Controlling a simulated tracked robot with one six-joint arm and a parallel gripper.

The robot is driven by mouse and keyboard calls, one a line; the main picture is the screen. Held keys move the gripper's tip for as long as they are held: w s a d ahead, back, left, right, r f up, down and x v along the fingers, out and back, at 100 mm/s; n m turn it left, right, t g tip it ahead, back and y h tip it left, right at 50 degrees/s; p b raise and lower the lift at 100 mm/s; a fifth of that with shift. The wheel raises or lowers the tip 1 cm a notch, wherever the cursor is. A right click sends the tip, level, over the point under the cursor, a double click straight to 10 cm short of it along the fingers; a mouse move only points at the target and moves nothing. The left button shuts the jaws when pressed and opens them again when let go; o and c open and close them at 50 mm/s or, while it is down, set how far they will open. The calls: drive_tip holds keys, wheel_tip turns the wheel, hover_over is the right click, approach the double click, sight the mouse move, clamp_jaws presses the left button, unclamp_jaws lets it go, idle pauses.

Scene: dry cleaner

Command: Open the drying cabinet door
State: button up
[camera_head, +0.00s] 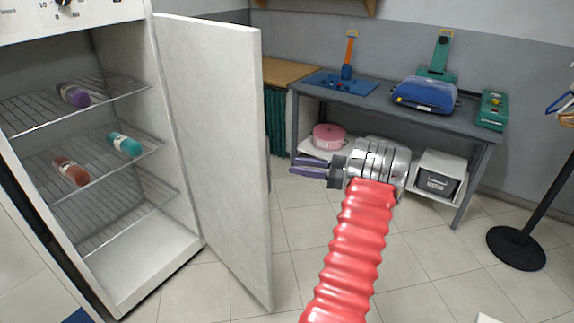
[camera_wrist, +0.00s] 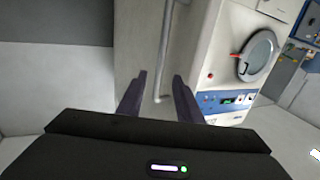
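The drying cabinet (camera_head: 160,215) stands at the left of the head view, with wire shelves inside. Its white door (camera_head: 215,150) stands wide open, swung out to the right of the opening. My gripper (camera_head: 292,167) is to the right of the door's free edge, its dark purple fingers pointing left towards it. In the head view the fingers look apart from the door, though the exact gap is hard to judge. In the wrist view my gripper (camera_wrist: 158,90) has its two fingers spread with nothing held between them.
Several rolled bundles (camera_head: 73,95) lie on the cabinet shelves. A grey table (camera_head: 385,100) with a blue case (camera_head: 425,93) stands behind my arm. A black stand (camera_head: 516,247) is at the right. A washing machine (camera_wrist: 228,60) shows in the wrist view. Tiled floor is free in front.

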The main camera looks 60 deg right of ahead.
drive_tip(key=shift+v, duration=1.25)
drive_tip(key=shift+c, duration=0.5)
